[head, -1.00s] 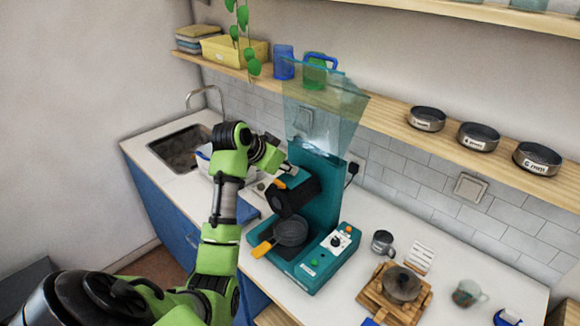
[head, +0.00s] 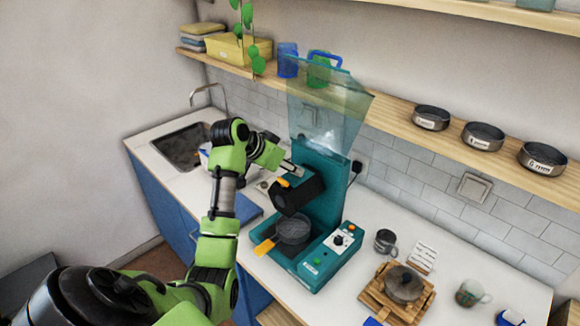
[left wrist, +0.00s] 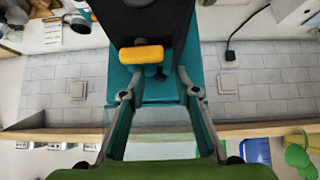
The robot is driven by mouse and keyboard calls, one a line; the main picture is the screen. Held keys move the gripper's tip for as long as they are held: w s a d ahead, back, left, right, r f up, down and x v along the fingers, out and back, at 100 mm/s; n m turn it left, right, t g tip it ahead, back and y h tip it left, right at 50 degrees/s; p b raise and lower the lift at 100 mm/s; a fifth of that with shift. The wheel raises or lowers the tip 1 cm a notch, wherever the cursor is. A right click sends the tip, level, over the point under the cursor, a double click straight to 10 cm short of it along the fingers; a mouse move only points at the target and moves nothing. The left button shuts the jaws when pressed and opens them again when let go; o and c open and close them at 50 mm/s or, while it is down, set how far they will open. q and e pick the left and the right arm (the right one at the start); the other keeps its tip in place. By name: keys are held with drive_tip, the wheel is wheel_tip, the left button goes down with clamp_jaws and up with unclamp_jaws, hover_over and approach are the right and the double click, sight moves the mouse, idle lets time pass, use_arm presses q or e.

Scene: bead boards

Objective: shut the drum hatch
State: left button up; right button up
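The teal machine (head: 322,190) stands on the counter, with a black drum (head: 298,195) on its front side. An orange tab (head: 284,183) sits at the drum's upper left; I take it for the hatch handle, but the hatch's angle is hard to tell. In the left wrist view the orange tab (left wrist: 142,54) lies just ahead of the fingertips, in front of the black drum (left wrist: 150,20). My left gripper (head: 290,168) is beside and slightly above the drum. Its two fingers (left wrist: 155,78) are apart with nothing between them. My right gripper is out of view.
A grey round pan (head: 293,230) with an orange handle sits below the drum. A clear hopper (head: 325,112) rises above the machine. A metal cup (head: 385,242) and a wooden stand (head: 385,300) are to the right. The sink (head: 182,148) is at left.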

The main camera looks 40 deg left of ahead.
use_arm(q)
drive_tip(key=shift+r, duration=0.1)
drive_tip(key=d+v, duration=0.1)
drive_tip(key=v, duration=1)
drive_tip(key=shift+s+a+r, duration=0.3)
drive_tip(key=shift+a+r, duration=0.05)
drive_tip(key=shift+a, duration=0.15)
drive_tip(key=shift+f, duration=0.1)
